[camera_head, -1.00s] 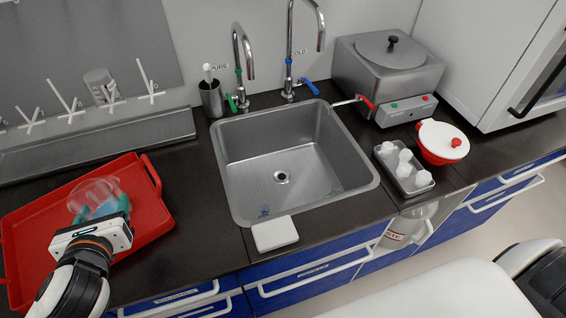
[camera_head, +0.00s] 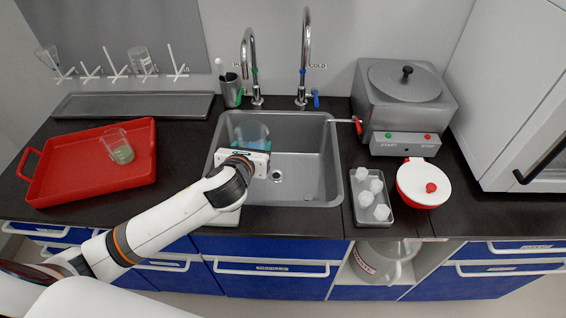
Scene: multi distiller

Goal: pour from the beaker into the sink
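My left gripper (camera_head: 254,146) is over the left part of the steel sink (camera_head: 309,157). Its white body faces me and hides part of what it holds. A clear, bluish beaker (camera_head: 252,131) shows just beyond it between the teal fingers, and the gripper looks shut on it. The beaker's tilt and contents are hard to make out. A second clear beaker (camera_head: 117,147) with a greenish bottom leans in the red tray (camera_head: 75,193) at the left. My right gripper is out of view.
Two tall faucets (camera_head: 305,60) stand behind the sink, with a dark brush cup (camera_head: 231,90) beside them. A steel bath (camera_head: 405,95), a small tray of white bottles (camera_head: 371,213) and a red-and-white pot (camera_head: 423,185) stand to the right. A drying rack (camera_head: 135,105) is behind the red tray.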

